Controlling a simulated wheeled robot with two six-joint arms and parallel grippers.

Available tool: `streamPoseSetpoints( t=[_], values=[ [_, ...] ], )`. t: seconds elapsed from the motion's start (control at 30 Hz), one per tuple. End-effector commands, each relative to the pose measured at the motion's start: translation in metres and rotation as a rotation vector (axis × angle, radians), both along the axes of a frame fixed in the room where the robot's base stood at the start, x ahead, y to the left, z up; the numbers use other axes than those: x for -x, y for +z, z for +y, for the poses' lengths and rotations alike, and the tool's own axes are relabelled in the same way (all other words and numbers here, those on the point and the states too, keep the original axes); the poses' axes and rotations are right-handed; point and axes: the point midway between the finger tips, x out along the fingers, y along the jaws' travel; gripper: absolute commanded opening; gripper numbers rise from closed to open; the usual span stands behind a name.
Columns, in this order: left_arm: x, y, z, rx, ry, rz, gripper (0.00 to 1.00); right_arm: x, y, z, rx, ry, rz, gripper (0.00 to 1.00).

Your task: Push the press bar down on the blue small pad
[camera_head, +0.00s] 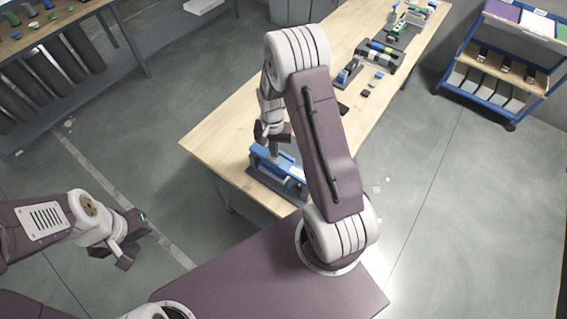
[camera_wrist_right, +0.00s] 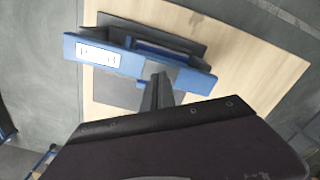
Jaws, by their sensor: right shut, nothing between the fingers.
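The blue press device (camera_head: 290,178) stands at the near end of the wooden table. In the right wrist view its blue press bar (camera_wrist_right: 190,78) runs across above a dark grey base (camera_wrist_right: 115,92) and carries a white label near its left end. My right gripper (camera_head: 275,153) is shut and empty, pointing down at the device. In the right wrist view its fingertips (camera_wrist_right: 160,78) overlap the middle of the bar; whether they touch it I cannot tell. The pad under the bar is not clearly seen. My left gripper (camera_head: 132,245) is off the table at the left; its jaws are unclear.
The wooden table (camera_head: 215,135) is bare to the left of the device. Farther along it lie small blocks (camera_head: 365,93) and other devices (camera_head: 375,56). A blue shelf cart (camera_head: 495,75) stands at the right, and another workbench (camera_head: 75,15) at the upper left.

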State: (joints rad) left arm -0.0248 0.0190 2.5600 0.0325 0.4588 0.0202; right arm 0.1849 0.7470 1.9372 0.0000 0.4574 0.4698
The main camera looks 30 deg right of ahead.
Motion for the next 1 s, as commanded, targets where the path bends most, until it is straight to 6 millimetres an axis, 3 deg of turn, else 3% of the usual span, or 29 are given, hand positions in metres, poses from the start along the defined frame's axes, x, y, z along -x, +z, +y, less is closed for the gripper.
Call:
streamPoseSetpoints(
  t=[1.0],
  values=[
    [0.0, -0.012, 0.0, 0.0, 0.0, 0.0, 0.36, 0.0, -0.016, 0.0, 0.0, 0.0, 0.0, 0.0]
  ],
)
